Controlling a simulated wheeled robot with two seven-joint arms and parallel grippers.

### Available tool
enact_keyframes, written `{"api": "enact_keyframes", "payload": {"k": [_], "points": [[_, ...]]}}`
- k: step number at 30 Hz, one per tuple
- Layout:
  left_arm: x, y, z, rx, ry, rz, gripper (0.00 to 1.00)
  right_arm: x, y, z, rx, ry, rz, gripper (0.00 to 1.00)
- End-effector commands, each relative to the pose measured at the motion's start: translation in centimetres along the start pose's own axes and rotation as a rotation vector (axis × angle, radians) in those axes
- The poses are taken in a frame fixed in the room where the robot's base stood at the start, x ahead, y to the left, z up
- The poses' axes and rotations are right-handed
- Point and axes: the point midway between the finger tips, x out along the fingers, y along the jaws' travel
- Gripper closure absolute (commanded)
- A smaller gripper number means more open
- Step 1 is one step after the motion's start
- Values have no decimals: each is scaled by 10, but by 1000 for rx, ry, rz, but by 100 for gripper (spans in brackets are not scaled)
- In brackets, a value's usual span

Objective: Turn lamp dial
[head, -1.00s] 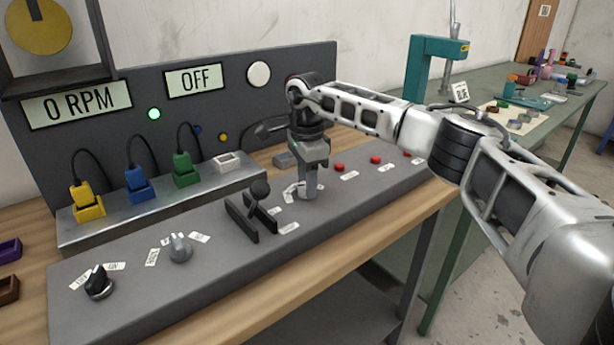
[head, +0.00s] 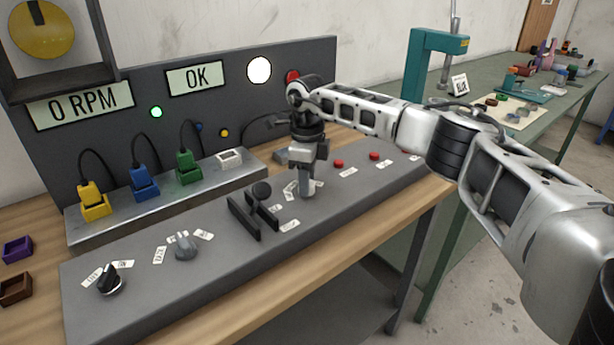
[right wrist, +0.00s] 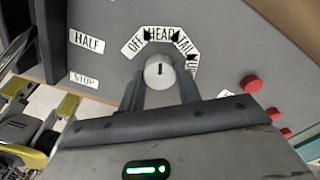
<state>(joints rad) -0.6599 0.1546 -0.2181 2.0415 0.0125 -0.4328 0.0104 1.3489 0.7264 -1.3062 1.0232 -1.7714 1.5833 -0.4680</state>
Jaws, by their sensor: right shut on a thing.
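The lamp dial (right wrist: 159,70) is a round light-grey knob with a dark line on its top. White labels fan around its far side, reading OFF, HEAD (right wrist: 161,34) and TAIL, with one more partly hidden. The line points roughly at HEAD. My right gripper (right wrist: 160,90) is shut on the dial, one finger on each side. In the head view my right gripper (head: 307,188) points down at the grey panel (head: 225,262) and hides most of the dial. The display (head: 196,78) reads OK, and the round white lamp (head: 259,70) beside it is bright. My left gripper is not in view.
A black lever (head: 261,191) between two dark guides stands just left of my right gripper. Red buttons (head: 374,156) lie to its right. Two more knobs (head: 185,246) sit at the panel's left. Yellow, blue and green plugs (head: 188,165) stand behind on a metal strip.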

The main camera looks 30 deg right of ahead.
Motion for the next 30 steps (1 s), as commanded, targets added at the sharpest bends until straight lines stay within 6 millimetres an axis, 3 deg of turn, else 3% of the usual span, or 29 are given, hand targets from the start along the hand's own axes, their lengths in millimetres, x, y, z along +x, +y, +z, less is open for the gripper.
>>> {"api": "enact_keyframes", "payload": {"k": [13,14,15,16,25,30], "points": [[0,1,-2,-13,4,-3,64,-1,-1,0,10,-2,-3,89],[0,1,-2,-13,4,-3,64,-2,-1,0,10,-2,-3,58],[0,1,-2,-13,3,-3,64,-2,-1,0,10,-2,-3,47],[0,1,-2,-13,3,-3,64,-1,-1,0,10,-2,-3,45],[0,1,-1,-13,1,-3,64,-2,0,0,9,-1,-2,45],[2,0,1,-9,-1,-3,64,-20,-1,1,9,-4,-4,45]]}}
